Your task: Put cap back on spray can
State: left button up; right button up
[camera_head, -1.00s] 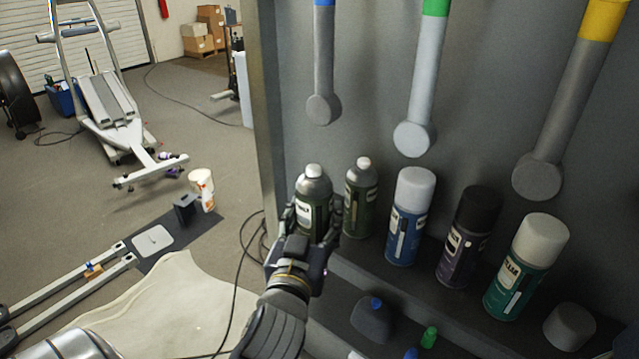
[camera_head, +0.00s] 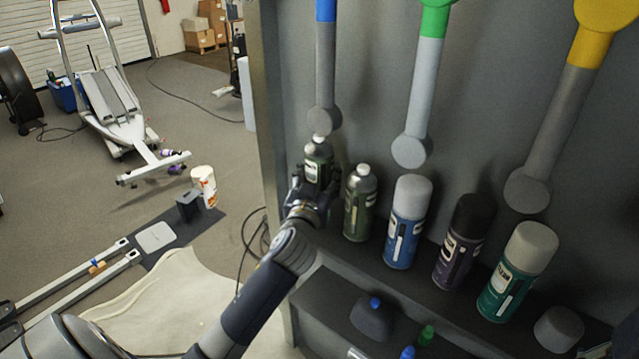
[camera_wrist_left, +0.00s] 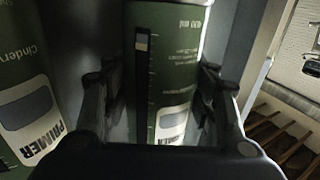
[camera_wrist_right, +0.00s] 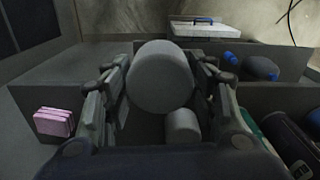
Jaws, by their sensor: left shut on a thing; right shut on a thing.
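The capless green spray can (camera_head: 318,172), with a pale nozzle on top, is held upright by my left gripper (camera_head: 312,190). In the left wrist view the fingers (camera_wrist_left: 160,95) close on both sides of the green can body (camera_wrist_left: 172,50). In the right wrist view my right gripper (camera_wrist_right: 160,100) is shut on a rounded grey cap (camera_wrist_right: 160,75). My right gripper is not clearly visible in the head view. A second capless green can (camera_head: 360,205) stands on the shelf just right of the held one.
Blue (camera_head: 408,225), dark purple (camera_head: 462,240) and teal (camera_head: 517,272) capped cans line the shelf to the right. Another grey cap (camera_head: 560,328) rests at the shelf's right. Hanging tools (camera_head: 322,120) are close above the held can.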

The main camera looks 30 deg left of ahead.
aim_at(319, 187)
pick_arm(q)
notch_tip(319, 187, down, 3)
jog(key=shift+f, duration=0.1)
pick_arm(e)
jog(key=shift+r, duration=0.3)
pick_arm(q)
jog(key=shift+f, duration=0.15)
pick_arm(e)
jog(key=shift+f, duration=0.2)
pick_arm(q)
jog(key=o, duration=1.3)
pick_arm(e)
jog(key=shift+r, duration=0.1)
